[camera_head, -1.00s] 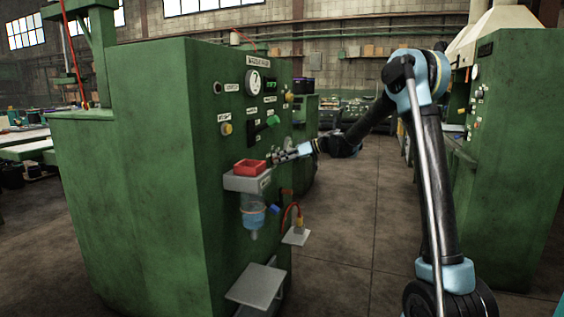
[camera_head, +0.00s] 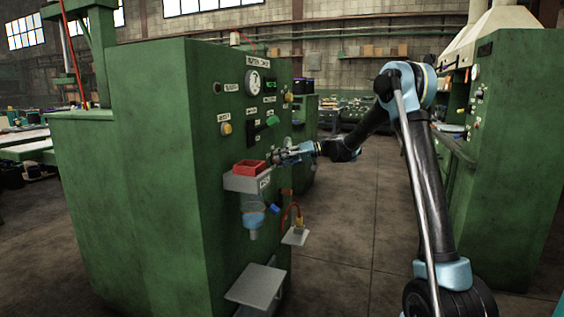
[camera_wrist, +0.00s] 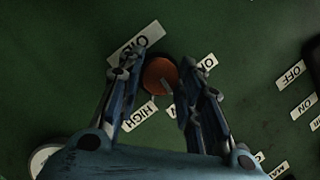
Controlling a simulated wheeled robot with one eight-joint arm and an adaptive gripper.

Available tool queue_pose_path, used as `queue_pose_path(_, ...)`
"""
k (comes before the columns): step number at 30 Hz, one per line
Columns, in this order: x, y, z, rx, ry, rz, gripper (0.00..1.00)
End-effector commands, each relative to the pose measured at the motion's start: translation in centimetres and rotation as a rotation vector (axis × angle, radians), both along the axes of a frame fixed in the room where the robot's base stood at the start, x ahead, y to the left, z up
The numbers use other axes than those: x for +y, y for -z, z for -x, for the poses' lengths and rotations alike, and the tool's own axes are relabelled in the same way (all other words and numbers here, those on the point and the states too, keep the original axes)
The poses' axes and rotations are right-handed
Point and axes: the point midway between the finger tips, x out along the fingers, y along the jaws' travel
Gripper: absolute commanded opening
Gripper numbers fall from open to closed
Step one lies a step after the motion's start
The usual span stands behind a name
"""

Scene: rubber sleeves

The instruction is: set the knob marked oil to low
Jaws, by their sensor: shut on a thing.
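The oil knob (camera_wrist: 160,75) is a round orange-brown knob on the green panel, with a pale pointer mark toward its lower right in the wrist view. An OIL label (camera_wrist: 135,42) lies beside it, and a HIGH label (camera_wrist: 138,114) is below left. Another small label (camera_wrist: 207,63) lies to the upper right, too small to read surely; one below the knob is partly hidden by a finger. My gripper (camera_wrist: 162,66) has its fingers on both sides of the knob and is shut on it. In the head view my gripper (camera_head: 273,157) reaches the machine's front panel, hiding the knob.
A red tray (camera_head: 249,167) on a grey shelf (camera_head: 245,184) sits just beside my gripper. A blue bottle (camera_head: 253,213) hangs below. The aisle floor (camera_head: 345,215) is clear.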

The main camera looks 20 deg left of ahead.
Motion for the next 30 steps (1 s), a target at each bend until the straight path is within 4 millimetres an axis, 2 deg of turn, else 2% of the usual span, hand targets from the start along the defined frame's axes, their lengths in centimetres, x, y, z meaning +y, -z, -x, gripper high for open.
queue_pose_path(11,-0.1,0.1,-0.3,0.001,0.005,0.002,0.09)
queue_pose_path(12,-0.1,0.1,-0.3,0.001,0.005,0.002,0.42)
queue_pose_path(14,-0.1,0.1,-0.3,0.000,0.005,0.001,0.52)
queue_pose_path(25,-0.2,0.0,-0.1,0.002,0.002,0.001,0.52)
queue_pose_path(30,-1.9,-0.4,-0.6,0.002,0.003,0.001,0.52)
